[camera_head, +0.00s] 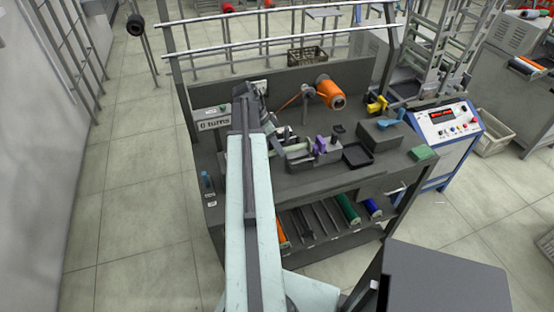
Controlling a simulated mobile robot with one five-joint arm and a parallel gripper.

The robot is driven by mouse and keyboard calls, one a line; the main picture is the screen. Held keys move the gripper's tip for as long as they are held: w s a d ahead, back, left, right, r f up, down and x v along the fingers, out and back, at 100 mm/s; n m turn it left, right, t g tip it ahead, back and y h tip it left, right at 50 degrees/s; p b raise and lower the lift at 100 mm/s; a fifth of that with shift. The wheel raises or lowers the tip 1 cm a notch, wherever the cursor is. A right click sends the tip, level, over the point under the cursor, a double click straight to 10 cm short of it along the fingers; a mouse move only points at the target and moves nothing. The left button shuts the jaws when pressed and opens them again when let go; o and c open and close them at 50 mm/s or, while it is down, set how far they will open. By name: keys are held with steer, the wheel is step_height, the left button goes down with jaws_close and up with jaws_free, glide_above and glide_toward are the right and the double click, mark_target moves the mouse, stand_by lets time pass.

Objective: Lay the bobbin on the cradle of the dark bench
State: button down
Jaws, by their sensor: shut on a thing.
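The dark bench (312,183) stands in the middle of the view. My gripper (283,136) is over its top, just right of my raised arm, small and partly hidden. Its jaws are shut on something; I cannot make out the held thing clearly. A pale cylinder (297,151) lies close below the gripper, beside a purple clamp-like part (320,145). I cannot tell whether this cylinder is the bobbin or part of the bench, or whether it touches the jaws. I cannot pick out the cradle with certainty.
A large orange spool (328,92) is at the bench's back. A black tray (357,155), a dark box (380,133) and a green block (423,153) are on the right. A sign (214,124) reads "0 turns". A blue-and-white control console (440,125) stands at right.

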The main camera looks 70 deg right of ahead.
step_height(320, 180, down, 4)
steer(key=shift+r+b, duration=0.25)
steer(key=shift+b, duration=0.95)
steer(key=shift+r, duration=0.25)
steer(key=shift+f, duration=0.2)
steer(key=c, duration=1.3)
jaws_free()
steer(key=shift+r, duration=0.1)
steer(key=p+v, duration=1.1)
steer(key=v, duration=0.1)
steer(key=shift+r, duration=0.1)
